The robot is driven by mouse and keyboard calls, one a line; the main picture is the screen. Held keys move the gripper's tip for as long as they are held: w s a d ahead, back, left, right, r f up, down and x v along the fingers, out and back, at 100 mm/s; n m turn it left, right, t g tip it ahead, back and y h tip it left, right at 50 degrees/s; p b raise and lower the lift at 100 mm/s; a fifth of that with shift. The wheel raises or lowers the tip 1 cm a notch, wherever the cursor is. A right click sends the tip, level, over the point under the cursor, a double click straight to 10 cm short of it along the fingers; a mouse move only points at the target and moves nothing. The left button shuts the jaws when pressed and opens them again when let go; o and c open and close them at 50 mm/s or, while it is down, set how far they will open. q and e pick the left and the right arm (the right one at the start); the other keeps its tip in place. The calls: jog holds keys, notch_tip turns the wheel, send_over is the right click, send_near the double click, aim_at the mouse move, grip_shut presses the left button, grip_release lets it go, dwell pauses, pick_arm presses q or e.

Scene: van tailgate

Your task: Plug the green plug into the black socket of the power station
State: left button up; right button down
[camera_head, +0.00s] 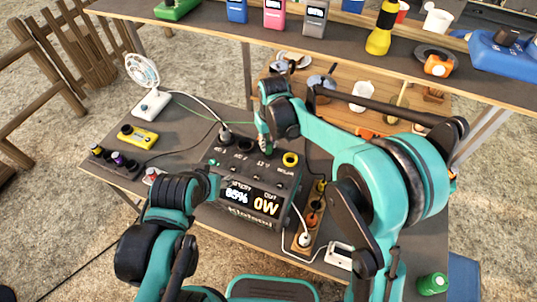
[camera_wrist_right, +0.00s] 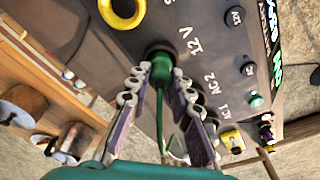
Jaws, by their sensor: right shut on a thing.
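The power station (camera_head: 262,212) stands on the lower table, its lit display facing me. My right gripper (camera_head: 264,148) is over its top. In the right wrist view, the fingers (camera_wrist_right: 160,88) are shut on the green plug (camera_wrist_right: 160,70), with its green cable running back between them. The plug's front is at the black socket (camera_wrist_right: 158,50) beside the "12 V" label, and the socket's rim shows around it. How deep the plug sits is hidden. My left gripper (camera_head: 213,185) is by the station's left edge; its fingers are too unclear to read.
A white plug (camera_head: 225,135) stands in another socket of the station, and a yellow-ringed socket (camera_head: 290,159) is at the right. A white fan (camera_head: 145,85), a yellow device (camera_head: 138,136) and a power strip (camera_head: 312,215) are around it. A higher shelf (camera_head: 220,40) crosses behind.

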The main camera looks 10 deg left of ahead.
jog(key=shift+f, duration=0.1)
jog(key=c, duration=1.3)
grip_release()
jog(key=r, duration=0.8)
jog(key=s+r, duration=0.1)
jog(key=r, duration=0.3)
jog(key=shift+s+d, duration=0.1)
jog(key=shift+d, duration=0.25)
jog(key=s+d+m+t+b, duration=0.25)
jog(key=s+d, duration=0.65)
jog(key=d, duration=0.5)
jog(key=s+d+f+m+t, duration=0.1)
jog(key=s+d+f, duration=0.1)
jog(key=s+d, duration=0.1)
jog(key=s+d+f+m+t, duration=0.1)
jog(key=s+d+f, duration=0.1)
jog(key=s+d, duration=0.1)
jog(key=s+d+f+m+t+b, duration=0.1)
jog(key=s+d+f, duration=0.2)
jog(key=s, duration=0.1)
jog(key=shift+t+h, duration=0.25)
jog(key=shift+h, duration=0.05)
